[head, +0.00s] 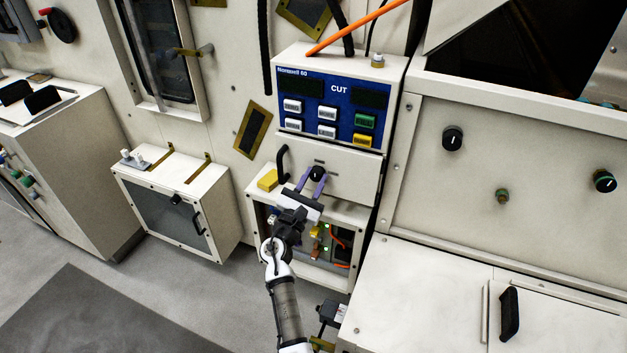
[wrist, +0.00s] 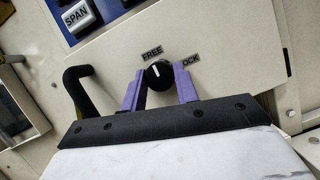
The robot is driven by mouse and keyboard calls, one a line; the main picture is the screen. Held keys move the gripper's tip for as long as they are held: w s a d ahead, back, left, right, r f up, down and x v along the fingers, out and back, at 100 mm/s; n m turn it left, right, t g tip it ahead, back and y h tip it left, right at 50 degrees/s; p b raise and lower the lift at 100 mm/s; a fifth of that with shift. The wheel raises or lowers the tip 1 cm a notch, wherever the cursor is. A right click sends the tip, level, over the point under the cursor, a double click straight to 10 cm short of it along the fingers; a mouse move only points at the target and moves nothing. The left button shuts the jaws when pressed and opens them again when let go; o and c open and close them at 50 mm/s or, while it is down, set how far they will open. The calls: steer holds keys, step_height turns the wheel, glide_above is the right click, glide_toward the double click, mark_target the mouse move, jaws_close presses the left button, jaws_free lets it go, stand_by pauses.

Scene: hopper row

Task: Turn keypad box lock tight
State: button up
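The keypad box (head: 340,100) has a blue front panel with several white, green and yellow keys. Below it is a pale door with a round black lock knob (head: 318,173). In the wrist view, the knob (wrist: 158,76) has a white mark that points up toward the word FREE; the other label, partly hidden, reads "OCK". My gripper (head: 314,178) is at the knob. Its two purple fingers (wrist: 160,82) are spread, one on each side of the knob. I cannot tell for sure whether they touch it.
A black handle (head: 282,163) stands out at the door's left, with a yellow block (head: 268,180) beneath. An open bay with orange cables (head: 338,238) lies below. A panel with black knobs (head: 453,138) is at right, and a low cabinet (head: 180,205) at left.

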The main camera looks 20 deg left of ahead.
steer(key=c, duration=0.3)
steer(key=shift+m+b, duration=0.3)
steer(key=m+h+b, duration=0.1)
steer(key=m, duration=0.1)
steer(key=m+g+h+b, duration=0.1)
steer(key=m+b, duration=0.1)
steer(key=shift+a+f+m, duration=0.1)
steer(key=shift+f+m, duration=0.05)
steer(key=shift+m, duration=0.25)
steer(key=m+g+h+b, duration=0.1)
steer(key=m, duration=0.2)
steer(key=m+g+h+b, duration=0.1)
steer(key=m+b, duration=0.1)
steer(key=shift+a+r+m+h, duration=0.1)
steer(key=shift+r+m+h, duration=0.1)
steer(key=shift+m+h, duration=0.15)
steer(key=m+g+b, duration=0.1)
steer(key=m, duration=0.4)
steer(key=shift+r+g+b, duration=0.15)
steer(key=shift+g+b, duration=0.25)
steer(key=shift+r+m+g+b, duration=0.15)
steer(key=shift+m+g, duration=0.3)
steer(key=shift+m, duration=0.8)
steer(key=shift+m+g+b, duration=0.2)
steer(key=shift+m+g, duration=0.25)
steer(key=shift+m, duration=0.75)
